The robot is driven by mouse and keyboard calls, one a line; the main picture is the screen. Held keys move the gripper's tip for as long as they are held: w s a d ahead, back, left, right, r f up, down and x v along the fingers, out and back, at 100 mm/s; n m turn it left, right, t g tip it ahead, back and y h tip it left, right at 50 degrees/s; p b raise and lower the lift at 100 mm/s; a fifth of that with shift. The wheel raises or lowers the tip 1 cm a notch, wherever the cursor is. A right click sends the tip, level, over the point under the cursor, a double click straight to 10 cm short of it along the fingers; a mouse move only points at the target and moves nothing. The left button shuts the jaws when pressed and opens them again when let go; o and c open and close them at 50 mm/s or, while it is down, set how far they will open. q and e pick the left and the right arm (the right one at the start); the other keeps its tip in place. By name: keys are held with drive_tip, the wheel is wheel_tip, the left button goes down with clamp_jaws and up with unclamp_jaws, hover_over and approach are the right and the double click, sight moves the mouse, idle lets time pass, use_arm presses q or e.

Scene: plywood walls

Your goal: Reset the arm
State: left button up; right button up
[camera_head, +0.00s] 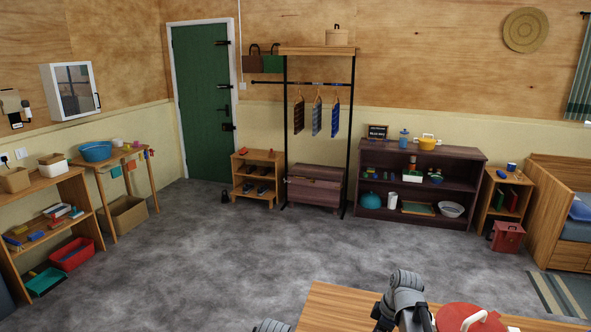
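Grey and black links of one of my arms rise at the bottom edge, right of the middle, in front of a wooden table. A small grey piece of my other arm shows at the bottom edge, further left. No gripper fingers can be made out on either arm. A round red thing (468,317) with a pale handle, perhaps a lidded pot, is on the wooden table (335,307), right beside the arm links. Its lower part is cut off by the picture edge.
Open grey floor (230,260) lies beyond the table. A dark shelf unit (465,190) and a wooden bed (545,215) stand at the right.

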drive_tip(key=s+a+m+g+h, duration=0.1)
drive_tip(key=s+a+m+h, duration=0.2)
drive_tip(key=s+a+m, duration=0.6)
drive_tip(key=s+a, duration=0.7)
drive_tip(key=shift+s+a+f, duration=0.15)
drive_tip(key=shift+s+a, duration=0.1)
drive_tip(key=shift+a, duration=0.1)
